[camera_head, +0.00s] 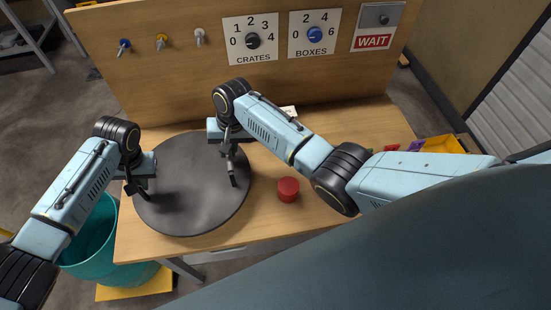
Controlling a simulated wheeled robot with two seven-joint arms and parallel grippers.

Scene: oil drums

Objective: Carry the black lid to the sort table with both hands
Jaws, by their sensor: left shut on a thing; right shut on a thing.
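The black lid (188,190) is a large flat dark disc. It lies over the left part of a wooden table (262,222), its left edge near the table's left side. I cannot tell whether it touches the tabletop. My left gripper (143,192) is shut on the lid at its left rim. My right gripper (233,180) is shut on the lid at its right side, its fingers pointing down.
A red round object (288,189) stands right of the lid. A wooden back panel (165,75) holds dials and a WAIT sign (373,42). A teal drum (92,240) stands left of the table. A yellow bin (443,144) is at the right.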

